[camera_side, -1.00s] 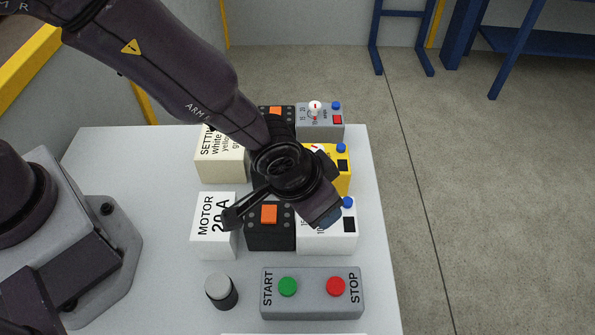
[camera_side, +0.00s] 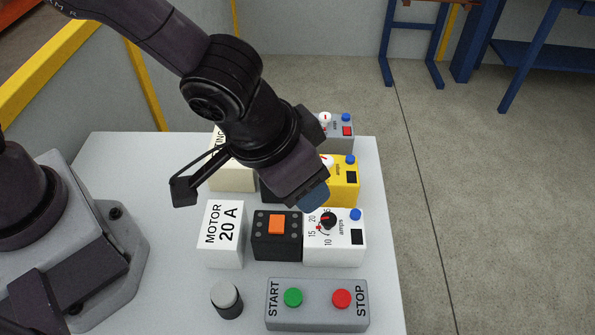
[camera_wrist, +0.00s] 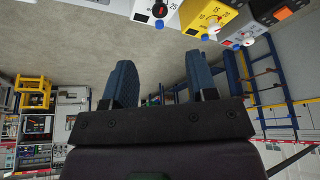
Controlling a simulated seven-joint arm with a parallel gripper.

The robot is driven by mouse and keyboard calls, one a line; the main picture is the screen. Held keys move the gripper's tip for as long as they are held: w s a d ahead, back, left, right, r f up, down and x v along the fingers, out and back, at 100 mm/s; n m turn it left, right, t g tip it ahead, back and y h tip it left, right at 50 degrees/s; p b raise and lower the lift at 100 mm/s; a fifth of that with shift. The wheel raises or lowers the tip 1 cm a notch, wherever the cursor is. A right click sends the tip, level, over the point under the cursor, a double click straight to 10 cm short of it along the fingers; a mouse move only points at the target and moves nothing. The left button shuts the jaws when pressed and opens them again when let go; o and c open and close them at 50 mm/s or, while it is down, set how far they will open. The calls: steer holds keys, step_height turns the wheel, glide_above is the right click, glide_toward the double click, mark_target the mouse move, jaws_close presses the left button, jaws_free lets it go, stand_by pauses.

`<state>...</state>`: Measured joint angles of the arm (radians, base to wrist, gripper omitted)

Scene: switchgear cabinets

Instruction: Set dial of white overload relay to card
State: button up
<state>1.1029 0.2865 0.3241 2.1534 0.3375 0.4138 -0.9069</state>
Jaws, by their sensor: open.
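The white overload relay (camera_side: 345,250) sits at the front of the relay row, with a black dial (camera_side: 327,221), a blue button and a black window. The dial's scale shows 10, 15 and a partly hidden 25; its red mark seems near 15. The white card (camera_side: 221,235) left of it reads "MOTOR 20 A". My gripper (camera_side: 314,197) is above and behind the white relay, over the yellow relay, touching nothing I can make out. In the wrist view my gripper (camera_wrist: 155,85) has its two blue fingers apart and empty; the white relay (camera_wrist: 145,8) is at the top edge.
A black contactor with an orange block (camera_side: 277,224) adjoins the white relay. The yellow relay (camera_side: 345,190) and grey relay (camera_side: 341,137) stand behind. A START/STOP box (camera_side: 317,303) and a grey knob (camera_side: 226,298) are in front. A cream card (camera_side: 232,178) is partly hidden.

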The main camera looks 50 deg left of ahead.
steer(key=n+g, duration=0.5)
glide_toward(329, 217)
steer(key=shift+m+y, duration=0.3)
steer(key=shift+y, duration=0.1)
steer(key=f, duration=0.9)
steer(key=shift+s+d, duration=0.2)
steer(key=shift+d, duration=0.15)
steer(key=shift+r, duration=0.1)
steer(key=c, duration=0.9)
